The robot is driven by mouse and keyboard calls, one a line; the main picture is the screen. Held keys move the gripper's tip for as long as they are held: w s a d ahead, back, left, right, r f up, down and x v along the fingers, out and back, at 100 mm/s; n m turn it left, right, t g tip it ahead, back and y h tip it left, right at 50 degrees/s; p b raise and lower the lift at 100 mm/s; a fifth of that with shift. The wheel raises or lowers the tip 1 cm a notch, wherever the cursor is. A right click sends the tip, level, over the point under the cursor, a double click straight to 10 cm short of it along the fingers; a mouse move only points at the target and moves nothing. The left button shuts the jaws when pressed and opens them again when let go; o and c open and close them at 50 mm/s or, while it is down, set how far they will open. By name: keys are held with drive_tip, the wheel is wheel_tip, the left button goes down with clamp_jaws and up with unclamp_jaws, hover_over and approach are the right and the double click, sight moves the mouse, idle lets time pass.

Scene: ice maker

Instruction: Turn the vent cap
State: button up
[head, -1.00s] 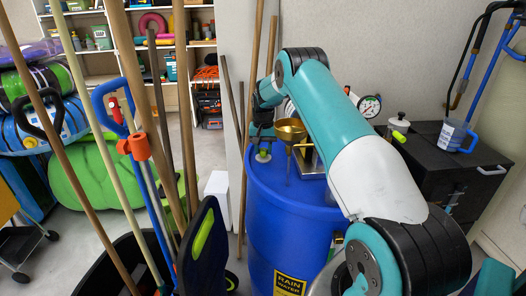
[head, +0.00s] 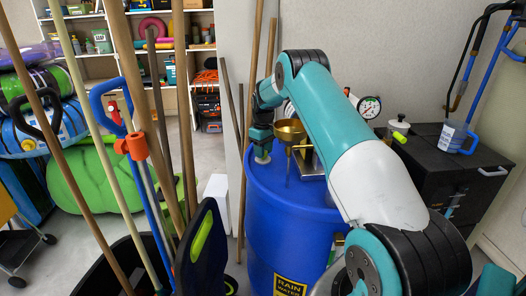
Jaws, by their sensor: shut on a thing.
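The blue rain water barrel (head: 290,215) stands in the middle, with a dark yellow-edged label on its front. A small pale cap, the vent cap (head: 262,157), sits on the left part of the barrel's lid. My teal gripper (head: 262,147) points down from above onto this cap and is shut on it. The fingers and the arm's wrist hide the upper part of the cap, and the fingertips are small in view. My teal and white arm reaches over the right part of the barrel and hides some of its lid.
A brass funnel (head: 289,131) stands on the lid just right of my gripper. A pressure gauge (head: 369,107) is behind my arm. A black cabinet (head: 450,160) with a blue-handled cup (head: 453,136) is at the right. Long poles rise close on the left.

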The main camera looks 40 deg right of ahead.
drive_tip(key=shift+n, duration=0.7)
drive_tip(key=shift+r, duration=0.1)
drive_tip(key=o, duration=0.9)
wheel_tip(320, 180, up, 17)
drive_tip(key=shift+r+b, duration=0.2)
drive_tip(key=shift+b, duration=0.7)
